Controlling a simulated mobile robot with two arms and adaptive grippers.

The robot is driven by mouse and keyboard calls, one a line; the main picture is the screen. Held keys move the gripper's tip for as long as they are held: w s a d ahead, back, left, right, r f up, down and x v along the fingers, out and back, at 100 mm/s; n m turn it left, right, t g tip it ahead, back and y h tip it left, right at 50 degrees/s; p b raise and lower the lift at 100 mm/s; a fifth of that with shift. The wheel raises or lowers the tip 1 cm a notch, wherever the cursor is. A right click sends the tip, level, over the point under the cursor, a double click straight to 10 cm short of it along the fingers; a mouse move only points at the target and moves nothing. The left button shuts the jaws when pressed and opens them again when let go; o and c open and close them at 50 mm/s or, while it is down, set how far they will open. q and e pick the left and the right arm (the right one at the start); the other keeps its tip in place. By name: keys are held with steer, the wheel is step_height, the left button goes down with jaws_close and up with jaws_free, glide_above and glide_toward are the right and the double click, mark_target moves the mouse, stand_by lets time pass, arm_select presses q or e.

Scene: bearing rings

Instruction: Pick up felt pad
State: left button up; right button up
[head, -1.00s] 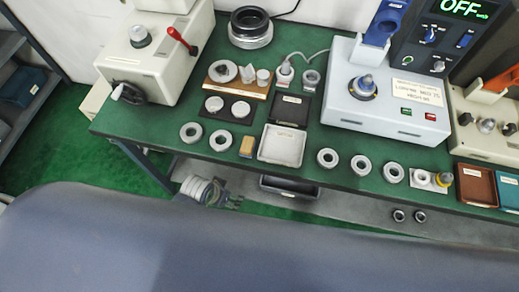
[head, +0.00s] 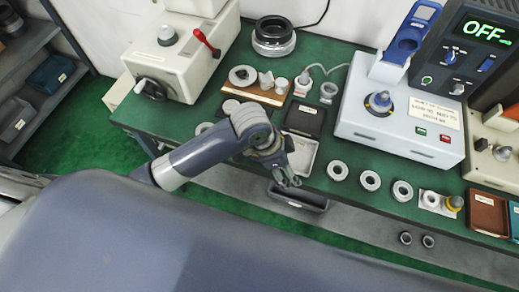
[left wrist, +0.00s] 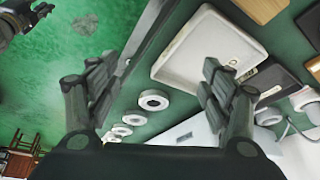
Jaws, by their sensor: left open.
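A tan block that looks like the felt pad (left wrist: 262,8) shows at the top edge of the left wrist view, beside the white tray (left wrist: 170,68). It is partly cut off there, and in the head view my left arm hides it. My left gripper (head: 287,180) is over the table's front edge, in front of the white tray (head: 302,160). In the left wrist view my left gripper (left wrist: 160,70) has its fingers wide apart with nothing between them.
Several metal rings (head: 370,181) lie right of the tray. A dark tray (head: 304,119) and wooden rack (head: 262,94) stand behind. A white machine (head: 400,115) stands at the right, another (head: 180,60) at the left. A dark bin (head: 298,197) is below the table edge.

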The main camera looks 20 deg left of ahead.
arm_select(q)
steer(key=w+a+r+m+g+y, duration=0.2)
steer(key=w+a+r+m+y, duration=0.3)
steer(key=a, duration=0.5)
steer(key=shift+h, duration=0.5)
steer(key=f, duration=0.5)
steer(key=shift+w+a+p, duration=0.1)
steer(key=shift+w+p, duration=0.25)
steer(key=shift+p, duration=0.05)
steer(key=f, duration=0.1)
steer(key=f+p, duration=0.1)
steer(key=f, duration=0.2)
steer(key=shift+s+d+p, duration=0.25)
steer(key=shift+p, duration=0.05)
steer(key=shift+f, duration=0.7)
steer(key=c, duration=1.1)
